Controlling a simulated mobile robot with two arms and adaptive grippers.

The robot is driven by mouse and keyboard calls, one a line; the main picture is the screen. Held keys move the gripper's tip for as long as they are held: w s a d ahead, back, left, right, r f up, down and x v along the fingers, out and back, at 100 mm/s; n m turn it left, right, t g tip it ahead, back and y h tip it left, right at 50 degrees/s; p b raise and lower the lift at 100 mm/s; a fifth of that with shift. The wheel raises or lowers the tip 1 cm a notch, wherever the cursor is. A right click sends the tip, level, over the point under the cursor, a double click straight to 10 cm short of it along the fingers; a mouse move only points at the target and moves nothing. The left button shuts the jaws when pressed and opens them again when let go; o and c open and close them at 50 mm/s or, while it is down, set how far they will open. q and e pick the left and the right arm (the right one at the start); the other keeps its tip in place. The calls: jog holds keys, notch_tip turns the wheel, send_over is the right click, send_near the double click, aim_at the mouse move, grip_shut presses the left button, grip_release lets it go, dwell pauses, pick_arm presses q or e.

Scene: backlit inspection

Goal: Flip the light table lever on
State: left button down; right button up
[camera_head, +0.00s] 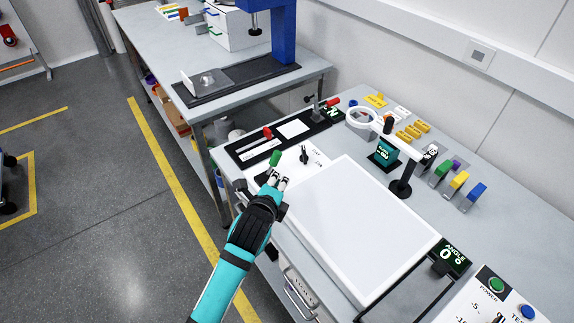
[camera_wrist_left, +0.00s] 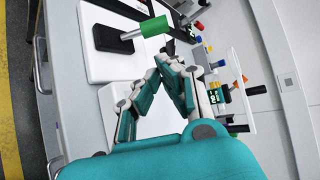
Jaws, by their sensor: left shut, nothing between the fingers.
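The light table (camera_head: 355,235) is a wide white panel in a pale frame on the bench, and its surface looks plain white. At its far-left end, a white control plate (camera_head: 316,161) carries a lever with a green handle (camera_head: 275,158) and a small black knob (camera_head: 304,154) beside ON/OFF-like lettering. In the left wrist view the green handle (camera_wrist_left: 155,27) sits on a metal rod from a black base (camera_wrist_left: 112,38). My left gripper (camera_head: 278,180) is shut and empty, close to the green handle. Whether its fingertips (camera_wrist_left: 168,62) touch the handle I cannot tell. My right gripper is out of view.
Colored blocks (camera_head: 459,181) stand at the back right. A black panel with a red-handled lever (camera_head: 268,133) lies beyond the control plate. A control box (camera_head: 488,300) is at the lower right.

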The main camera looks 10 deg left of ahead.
aim_at(273, 163)
pick_arm(q)
jog(key=p+x, duration=0.1)
jog(key=x, duration=0.9)
